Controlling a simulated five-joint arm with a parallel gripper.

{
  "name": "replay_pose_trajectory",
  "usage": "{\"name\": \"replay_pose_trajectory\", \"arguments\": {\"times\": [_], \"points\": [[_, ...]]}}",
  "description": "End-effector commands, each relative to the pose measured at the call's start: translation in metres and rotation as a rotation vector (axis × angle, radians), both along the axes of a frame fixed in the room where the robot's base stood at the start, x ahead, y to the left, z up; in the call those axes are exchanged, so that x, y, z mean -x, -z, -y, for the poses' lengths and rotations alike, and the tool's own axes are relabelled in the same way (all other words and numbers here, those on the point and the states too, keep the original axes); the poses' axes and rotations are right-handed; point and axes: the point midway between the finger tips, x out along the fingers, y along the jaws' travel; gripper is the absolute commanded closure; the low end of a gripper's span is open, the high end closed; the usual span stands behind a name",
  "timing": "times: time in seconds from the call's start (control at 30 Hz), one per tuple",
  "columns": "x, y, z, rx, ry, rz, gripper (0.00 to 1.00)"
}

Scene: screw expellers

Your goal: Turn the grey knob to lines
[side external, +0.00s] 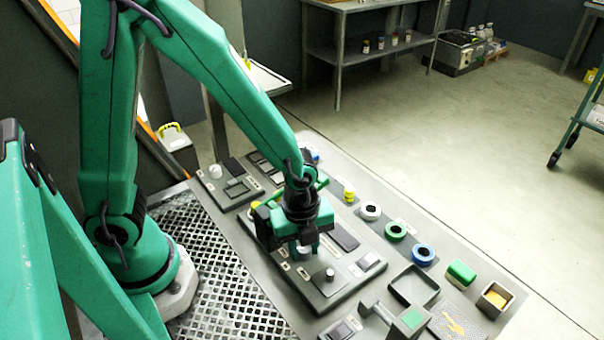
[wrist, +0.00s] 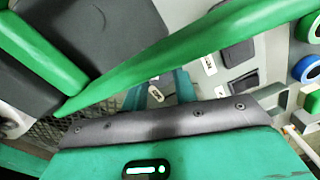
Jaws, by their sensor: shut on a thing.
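My gripper (side external: 305,248) points down over the grey control panel (side external: 345,292) in the side external view. Its fingers are shut on a small pale grey knob (side external: 304,254), which shows only partly between them. The knob's pointer and the lines marking cannot be made out. A second small grey knob (side external: 330,275) stands upright on the panel, just right of the gripper and apart from it.
Dark panel switches (side external: 343,236) lie behind my gripper. White (side external: 370,211), green (side external: 396,231) and blue (side external: 423,254) rings line the bench's far side. An open grey tray (side external: 414,285) and a green block (side external: 461,272) are to the right. Perforated grating (side external: 225,290) covers the left.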

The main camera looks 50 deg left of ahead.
Motion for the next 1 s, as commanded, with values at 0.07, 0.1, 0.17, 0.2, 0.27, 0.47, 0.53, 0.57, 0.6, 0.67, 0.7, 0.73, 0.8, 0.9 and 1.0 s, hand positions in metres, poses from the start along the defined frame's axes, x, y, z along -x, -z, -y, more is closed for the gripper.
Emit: {"name": "replay_pose_trajectory", "arguments": {"times": [0.07,0.1,0.17,0.2,0.27,0.47,0.53,0.57,0.6,0.67,0.7,0.73,0.8,0.9,1.0], "points": [[0.0,0.0,-0.001,-0.001,-0.004,-0.003,0.95],[0.0,0.0,-0.001,-0.001,-0.004,-0.003,0.95],[0.0,0.0,-0.002,-0.001,-0.005,-0.003,0.95],[0.0,0.0,-0.002,-0.001,-0.005,-0.003,0.66],[0.0,0.0,-0.001,0.0,-0.005,-0.002,0.54],[0.0,0.0,-0.001,0.0,-0.004,-0.001,0.5],[0.0,0.0,-0.001,0.0,-0.004,-0.001,0.5],[0.0,0.0,-0.001,0.0,-0.004,-0.001,0.5],[0.0,0.0,-0.001,0.0,-0.004,0.0,0.5],[0.0,-0.001,0.0,0.0,-0.004,0.0,0.5],[0.0,-0.002,0.0,0.0,-0.003,0.001,0.5],[0.0,-0.003,0.0,0.0,-0.003,0.001,0.5],[0.0,-0.006,0.0,0.001,-0.003,0.002,0.5],[-0.001,-0.012,0.0,0.001,-0.003,0.002,0.5],[0.0,-0.02,0.0,0.001,-0.003,0.003,0.5]]}}
